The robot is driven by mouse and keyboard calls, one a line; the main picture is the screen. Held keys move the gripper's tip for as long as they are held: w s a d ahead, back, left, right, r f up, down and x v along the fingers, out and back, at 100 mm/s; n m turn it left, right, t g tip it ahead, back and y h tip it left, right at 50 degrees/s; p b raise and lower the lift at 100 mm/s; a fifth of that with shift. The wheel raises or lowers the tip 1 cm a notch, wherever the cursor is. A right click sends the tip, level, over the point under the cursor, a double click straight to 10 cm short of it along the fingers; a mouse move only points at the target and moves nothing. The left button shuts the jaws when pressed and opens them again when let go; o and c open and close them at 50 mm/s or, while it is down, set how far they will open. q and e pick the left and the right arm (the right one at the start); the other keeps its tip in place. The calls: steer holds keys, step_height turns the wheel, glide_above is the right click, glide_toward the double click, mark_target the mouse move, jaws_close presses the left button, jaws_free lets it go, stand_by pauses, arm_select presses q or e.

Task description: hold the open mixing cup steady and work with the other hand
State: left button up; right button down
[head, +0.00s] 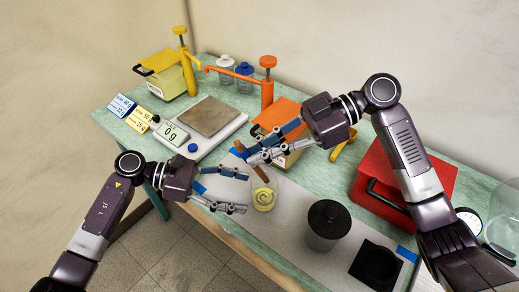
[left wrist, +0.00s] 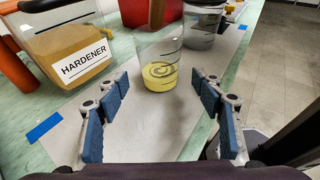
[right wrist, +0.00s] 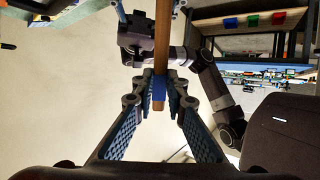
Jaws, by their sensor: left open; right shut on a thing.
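The clear mixing cup (head: 263,198) with yellow liquid stands upright and open on the pale sheet. In the left wrist view the cup (left wrist: 160,72) sits just beyond and between my open fingers, without visible contact. My left gripper (head: 245,192) is open and empty, low beside the cup. My right gripper (head: 254,155) is above the cup, shut on a brown stick (head: 240,149). In the right wrist view the stick (right wrist: 161,45) has a blue band at the fingertips. I cannot tell whether its lower end is inside the cup.
A hardener jug (left wrist: 60,45) stands close to the cup. A black-lidded pot (head: 327,222) and black square holder (head: 377,267) lie to the right, a red case (head: 425,172) behind. The scale (head: 212,117) reads 0 g. The pale sheet (head: 295,215) has free room.

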mark_target(260, 195)
arm_select(q)
steer(key=shift+x, duration=2.95)
steer(key=c, duration=0.8)
steer(key=o, duration=0.9)
steer(key=c, duration=0.9)
